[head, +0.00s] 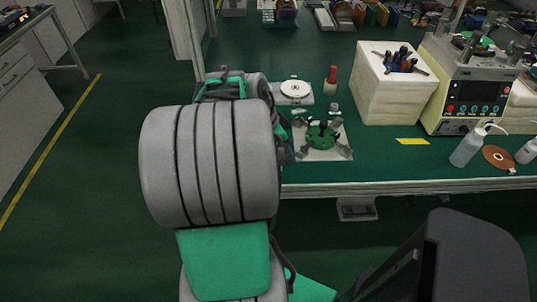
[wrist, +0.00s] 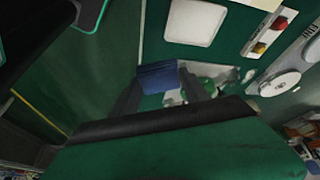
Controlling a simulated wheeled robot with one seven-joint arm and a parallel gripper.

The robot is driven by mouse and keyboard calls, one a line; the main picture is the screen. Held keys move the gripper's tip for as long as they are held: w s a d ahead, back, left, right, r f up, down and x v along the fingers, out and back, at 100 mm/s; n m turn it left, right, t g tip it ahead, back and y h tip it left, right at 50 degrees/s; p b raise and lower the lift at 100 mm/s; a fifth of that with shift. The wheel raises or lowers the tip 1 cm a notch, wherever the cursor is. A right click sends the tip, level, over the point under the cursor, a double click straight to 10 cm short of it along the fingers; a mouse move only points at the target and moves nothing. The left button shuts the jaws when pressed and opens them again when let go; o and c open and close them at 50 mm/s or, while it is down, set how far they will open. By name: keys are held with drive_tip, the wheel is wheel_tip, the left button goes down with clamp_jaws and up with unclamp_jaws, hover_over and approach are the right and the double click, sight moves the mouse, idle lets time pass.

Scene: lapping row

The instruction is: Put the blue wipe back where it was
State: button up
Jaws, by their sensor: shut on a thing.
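The blue wipe (wrist: 158,77) shows in the wrist view as a flat, dark blue folded piece between the fingers of my gripper (wrist: 162,88). My gripper is shut on it. The wipe is over or near the green bench top; I cannot tell how far above it is. In the head view my arm hides both the gripper and the wipe.
A green round fixture on a white plate (head: 322,153) and a white disc (head: 295,89) sit beside my arm. A white box with tools (head: 388,95), a control unit (head: 470,97), a wash bottle (head: 467,148) and a copper disc (head: 498,157) stand farther right.

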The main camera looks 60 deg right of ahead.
drive_tip(key=w+d+f, duration=0.1)
drive_tip(key=w+f, duration=0.1)
drive_tip(key=w+d+f, duration=0.3)
drive_tip(key=w+f, duration=0.1)
drive_tip(key=f, duration=0.1)
drive_tip(key=shift+w+d, duration=0.25)
drive_tip(key=shift+w, duration=0.05)
drive_tip(key=f, duration=0.1)
drive_tip(key=f+p, duration=0.1)
drive_tip(key=f, duration=0.1)
drive_tip(key=shift+w+d+f, duration=0.15)
drive_tip(key=shift+w, duration=0.05)
drive_tip(key=shift+f, duration=0.35)
drive_tip(key=o, duration=1.3)
drive_tip(key=shift+r, duration=0.1)
